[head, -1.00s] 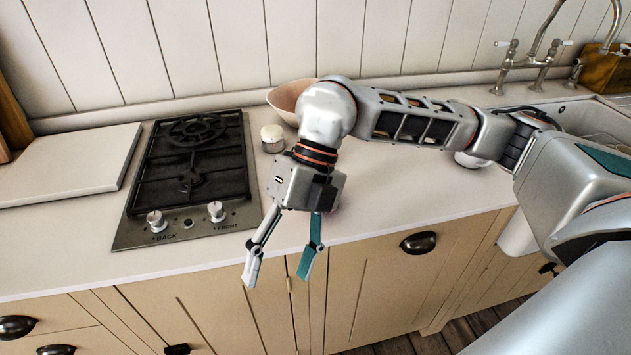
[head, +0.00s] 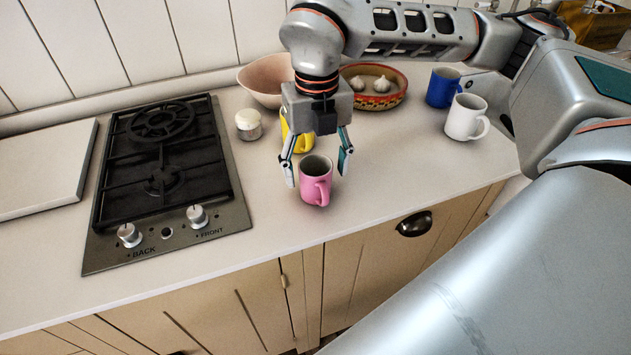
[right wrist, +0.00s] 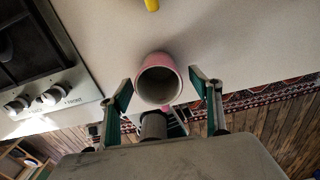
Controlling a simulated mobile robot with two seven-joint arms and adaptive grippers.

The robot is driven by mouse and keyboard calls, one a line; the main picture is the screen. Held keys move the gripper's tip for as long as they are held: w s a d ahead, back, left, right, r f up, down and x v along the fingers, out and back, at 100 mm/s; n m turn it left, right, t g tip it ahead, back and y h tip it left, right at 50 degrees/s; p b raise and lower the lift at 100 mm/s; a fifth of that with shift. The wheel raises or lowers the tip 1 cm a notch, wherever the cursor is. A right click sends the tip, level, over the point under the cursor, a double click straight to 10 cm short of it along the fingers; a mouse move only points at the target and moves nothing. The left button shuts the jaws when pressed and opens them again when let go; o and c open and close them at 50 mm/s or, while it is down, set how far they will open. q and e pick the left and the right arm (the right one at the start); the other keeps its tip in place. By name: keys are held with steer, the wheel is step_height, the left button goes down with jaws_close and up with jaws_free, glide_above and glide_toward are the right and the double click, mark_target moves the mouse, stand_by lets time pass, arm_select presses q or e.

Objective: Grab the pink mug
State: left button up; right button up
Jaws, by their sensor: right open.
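The pink mug (head: 316,181) stands upright on the counter near its front edge, its handle toward the front right. My right gripper (head: 316,172) is open above it, pointing down, with a finger on either side in the head view. In the right wrist view the mug (right wrist: 158,80) shows its open rim just ahead of the two spread fingers of my right gripper (right wrist: 161,95). I cannot tell whether any finger touches it. My left gripper is not in view.
A yellow mug (head: 301,141) stands just behind the gripper. A salt jar (head: 248,125), pink bowl (head: 262,82), patterned dish (head: 392,98) with garlic, blue mug (head: 441,88) and white mug (head: 464,119) stand around. The stove (head: 160,160) is at left; counter right of the pink mug is clear.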

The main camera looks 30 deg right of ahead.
mark_target(317, 184)
step_height(317, 184, down, 4)
steer(key=shift+s+a, duration=0.1)
steer(key=shift+s, duration=0.05)
steer(key=c, duration=1.4)
steer(key=shift+r, duration=0.1)
